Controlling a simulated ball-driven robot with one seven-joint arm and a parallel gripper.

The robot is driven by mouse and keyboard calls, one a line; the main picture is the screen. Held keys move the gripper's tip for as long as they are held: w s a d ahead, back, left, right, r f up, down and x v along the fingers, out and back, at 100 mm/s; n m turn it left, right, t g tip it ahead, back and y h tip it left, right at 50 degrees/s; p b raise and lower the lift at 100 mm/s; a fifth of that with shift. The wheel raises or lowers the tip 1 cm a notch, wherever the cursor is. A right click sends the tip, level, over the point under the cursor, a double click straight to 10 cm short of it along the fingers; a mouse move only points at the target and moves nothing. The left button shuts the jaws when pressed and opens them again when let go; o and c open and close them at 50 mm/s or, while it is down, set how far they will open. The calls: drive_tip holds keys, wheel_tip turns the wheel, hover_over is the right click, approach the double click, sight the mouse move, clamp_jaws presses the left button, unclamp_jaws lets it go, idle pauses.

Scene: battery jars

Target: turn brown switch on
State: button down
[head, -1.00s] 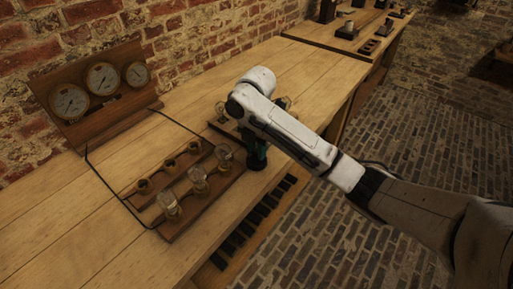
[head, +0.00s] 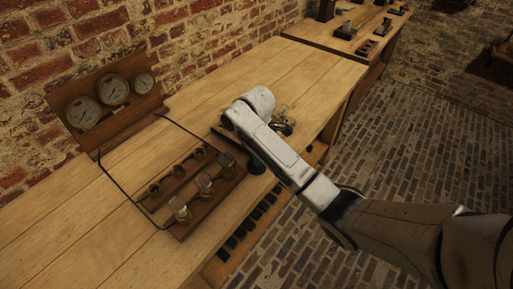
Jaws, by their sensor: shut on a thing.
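My gripper (head: 256,165) shows only as a small dark green part below the white wrist, at the right end of the jar board (head: 205,212). Its fingertips are hidden. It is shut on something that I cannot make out. I cannot pick out a brown switch for certain. Another dark brown board (head: 226,131) lies partly behind my wrist, with small brass and glass fittings (head: 284,117) showing to the right of it. The rest of that board is covered by my arm.
The jar board carries several glass jars (head: 180,209) and small round fittings (head: 155,189). A dark cable runs from it to a wooden panel (head: 130,128) with three gauges. The left bench (head: 90,255) is bare. A second bench (head: 322,40) stands behind.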

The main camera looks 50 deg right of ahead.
drive_tip(key=m+p, duration=0.4)
drive_tip(key=shift+a+r+m, duration=0.1)
drive_tip(key=shift+r+m, duration=0.1)
drive_tip(key=shift+m, duration=0.2)
drive_tip(key=shift+f+m+p, duration=0.15)
drive_tip(key=shift+m+p, duration=1.15)
drive_tip(key=shift+m, duration=0.9)
drive_tip(key=c, duration=0.8)
unclamp_jaws()
wheel_tip(320, 180, up, 11)
drive_tip(key=shift+f+b, duration=0.15)
drive_tip(key=shift+b, duration=0.3)
